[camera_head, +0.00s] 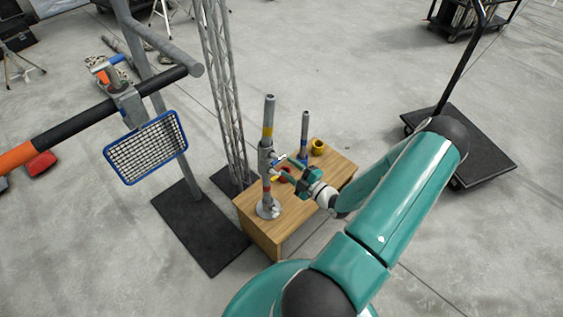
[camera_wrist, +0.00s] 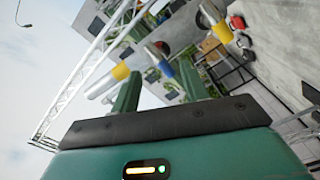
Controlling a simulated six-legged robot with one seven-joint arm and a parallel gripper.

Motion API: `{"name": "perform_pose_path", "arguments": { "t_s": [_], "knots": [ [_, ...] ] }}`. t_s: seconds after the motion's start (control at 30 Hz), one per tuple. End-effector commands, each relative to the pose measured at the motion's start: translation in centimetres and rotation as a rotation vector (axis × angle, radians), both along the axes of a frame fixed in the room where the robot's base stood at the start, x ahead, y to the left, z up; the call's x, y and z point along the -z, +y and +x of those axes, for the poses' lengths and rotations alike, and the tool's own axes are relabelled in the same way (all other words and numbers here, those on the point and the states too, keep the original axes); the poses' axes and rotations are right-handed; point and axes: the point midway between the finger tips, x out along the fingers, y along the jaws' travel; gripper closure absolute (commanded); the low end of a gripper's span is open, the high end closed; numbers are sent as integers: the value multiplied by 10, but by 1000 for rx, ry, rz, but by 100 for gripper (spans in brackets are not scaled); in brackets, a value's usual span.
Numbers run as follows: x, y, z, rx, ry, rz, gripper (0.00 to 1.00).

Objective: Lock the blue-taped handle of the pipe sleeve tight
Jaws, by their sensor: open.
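A grey upright pipe (camera_head: 269,112) with a yellow band stands on a round foot on the wooden table. The pipe sleeve (camera_head: 265,160) is clamped around its middle. A small blue-taped handle (camera_head: 281,157) sticks out to the right of the sleeve. My gripper (camera_head: 292,169) is open and empty, just right of the sleeve near its handles; contact cannot be told. In the wrist view my gripper's fingers (camera_wrist: 158,88) stand apart. A silver bar with blue tape (camera_wrist: 167,70) appears between and beyond them, probably the handle. A yellow-taped piece (camera_wrist: 121,72) lies left of it.
A thinner pipe (camera_head: 304,125) and a yellow cup (camera_head: 318,147) stand on the wooden table (camera_head: 340,171), behind my gripper. A truss tower (camera_head: 222,85) and a post with a blue-framed mesh panel (camera_head: 147,148) stand left. A black cart (camera_head: 465,150) stands right. Open floor lies between.

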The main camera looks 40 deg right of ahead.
Motion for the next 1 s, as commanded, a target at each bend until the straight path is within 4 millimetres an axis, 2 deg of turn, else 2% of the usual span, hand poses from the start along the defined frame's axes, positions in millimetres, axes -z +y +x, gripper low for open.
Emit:
{"name": "perform_pose_path", "arguments": {
  "t_s": [0.1,0.3,0.47,0.7,0.73,0.9,1.0],
  "knots": [
    [0,-1,-28,2,1,1,55],
    [0,-2,-63,1,1,1,55],
    [1,-2,-75,0,0,0,55],
    [0,-2,-77,-1,0,0,55],
    [0,-2,-77,-1,0,0,53],
    [1,-2,-76,-2,-2,-63,24],
    [3,-1,-77,-3,-4,-199,24]
  ]
}}
